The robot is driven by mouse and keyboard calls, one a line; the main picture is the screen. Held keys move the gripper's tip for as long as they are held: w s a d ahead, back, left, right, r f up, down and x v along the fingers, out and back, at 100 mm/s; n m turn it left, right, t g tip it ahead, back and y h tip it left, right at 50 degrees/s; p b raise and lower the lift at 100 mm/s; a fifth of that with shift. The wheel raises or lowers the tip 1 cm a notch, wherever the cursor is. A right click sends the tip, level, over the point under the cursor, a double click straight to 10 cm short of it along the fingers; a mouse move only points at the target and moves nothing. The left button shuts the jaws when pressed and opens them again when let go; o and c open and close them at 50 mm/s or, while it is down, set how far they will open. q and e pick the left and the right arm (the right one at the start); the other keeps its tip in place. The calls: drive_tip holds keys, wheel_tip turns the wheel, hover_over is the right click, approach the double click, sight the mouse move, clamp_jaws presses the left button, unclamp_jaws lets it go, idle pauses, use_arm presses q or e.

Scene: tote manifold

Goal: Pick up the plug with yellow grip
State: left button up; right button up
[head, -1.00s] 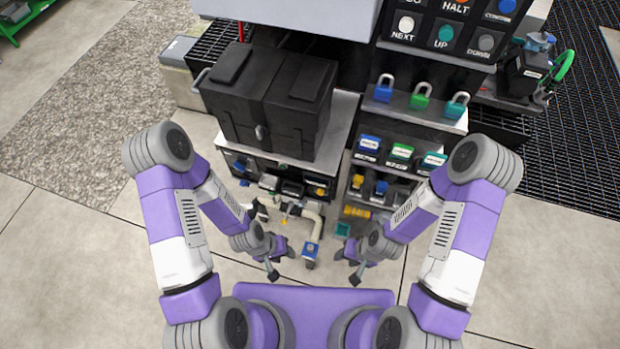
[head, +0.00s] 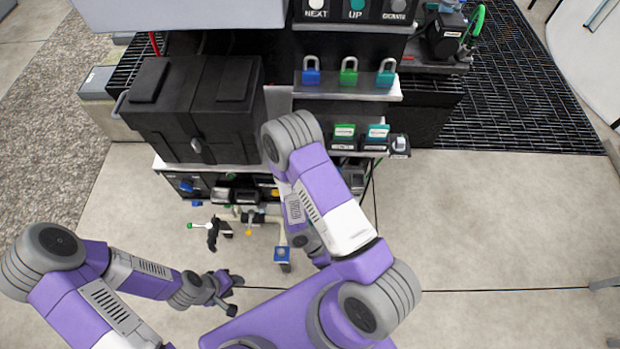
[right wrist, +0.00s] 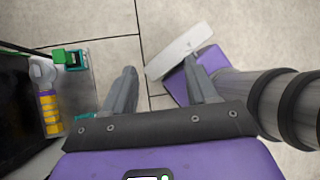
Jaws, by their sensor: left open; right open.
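In the right wrist view a ribbed yellow piece with a grey end (right wrist: 49,108) sits at the left, on the edge of the dark unit. I cannot tell whether it is the plug with yellow grip. My right gripper (right wrist: 160,92) is open and empty, to the right of it and apart from it. In the head view my right arm covers the lower shelves, and no plug with yellow grip can be made out there. My left gripper (head: 228,290) is open and empty over the floor at the lower left.
A black case (head: 190,110) stands on the unit. Blue, green and teal padlocks (head: 348,73) stand on a shelf (head: 345,90), with labelled blocks (head: 344,131) below. Clear floor (head: 500,220) lies to the right.

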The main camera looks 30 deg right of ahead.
drive_tip(key=w+d+r+n+t+h+b, duration=0.1)
drive_tip(key=w+d+r+n+t+h, duration=0.1)
drive_tip(key=w+d+n+t+h, duration=0.8)
drive_tip(key=w+a+r+n+t+y+b, duration=0.1)
drive_tip(key=w+a+r+n+t+y, duration=0.15)
drive_tip(key=w+t, duration=0.4)
drive_tip(key=w+a+r+n+t+y, duration=0.1)
drive_tip(key=w+a+n+t+y, duration=0.25)
drive_tip(key=w, duration=0.55)
drive_tip(key=shift+n+t, duration=0.3)
drive_tip(key=shift+n, duration=0.2)
drive_tip(key=x, duration=0.2)
drive_tip(key=b+x, duration=0.1)
drive_tip(key=x, duration=0.1)
drive_tip(key=f+b+x, duration=0.1)
drive_tip(key=x, duration=0.1)
drive_tip(key=shift+d+f, duration=0.1)
drive_tip(key=shift+d, duration=0.45)
drive_tip(key=shift+w+d, duration=0.15)
drive_tip(key=shift+w, duration=0.15)
drive_tip(key=shift+c, duration=0.3)
clamp_jaws()
